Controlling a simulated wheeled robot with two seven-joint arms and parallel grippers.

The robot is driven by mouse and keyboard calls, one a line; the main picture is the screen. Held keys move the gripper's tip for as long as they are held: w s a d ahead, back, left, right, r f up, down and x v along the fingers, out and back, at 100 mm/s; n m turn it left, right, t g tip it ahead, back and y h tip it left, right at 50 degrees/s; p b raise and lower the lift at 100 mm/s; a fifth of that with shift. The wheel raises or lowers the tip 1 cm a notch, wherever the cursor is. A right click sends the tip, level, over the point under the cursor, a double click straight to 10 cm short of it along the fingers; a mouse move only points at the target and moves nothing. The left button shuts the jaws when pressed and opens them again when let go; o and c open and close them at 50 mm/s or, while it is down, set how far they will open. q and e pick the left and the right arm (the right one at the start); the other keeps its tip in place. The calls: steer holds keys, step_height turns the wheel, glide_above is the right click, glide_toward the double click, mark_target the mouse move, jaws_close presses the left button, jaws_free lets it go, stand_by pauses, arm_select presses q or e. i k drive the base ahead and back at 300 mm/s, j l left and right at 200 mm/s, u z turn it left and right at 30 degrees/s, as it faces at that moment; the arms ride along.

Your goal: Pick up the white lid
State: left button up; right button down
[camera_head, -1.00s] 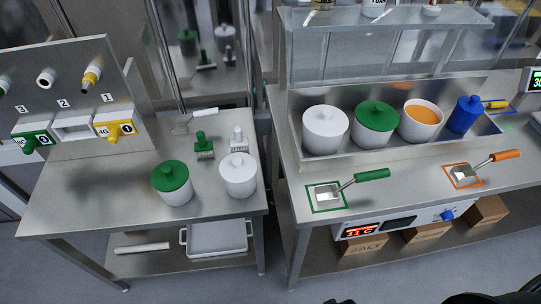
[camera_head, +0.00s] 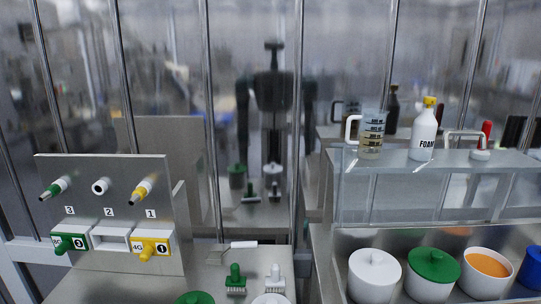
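I cannot tell from the picture which of the two white lids the task means. Neither of my grippers is in view; only a dark, blurred reflection of a robot shows in the glass behind.
Green lids sit beside both white ones, on the right counter (camera_head: 433,264) and left table (camera_head: 195,298). An open pot of orange liquid (camera_head: 487,265) stands further right. A raised shelf (camera_head: 440,165) holds a jug (camera_head: 371,135) and a foam bottle (camera_head: 424,132). A dispenser panel (camera_head: 110,205) stands left.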

mark_target(373, 267)
steer(key=i+j+z, duration=0.1)
steer(key=j+z, duration=0.2)
steer(key=j, duration=0.85)
steer(key=j+z, duration=0.3)
steer(key=j, duration=0.8)
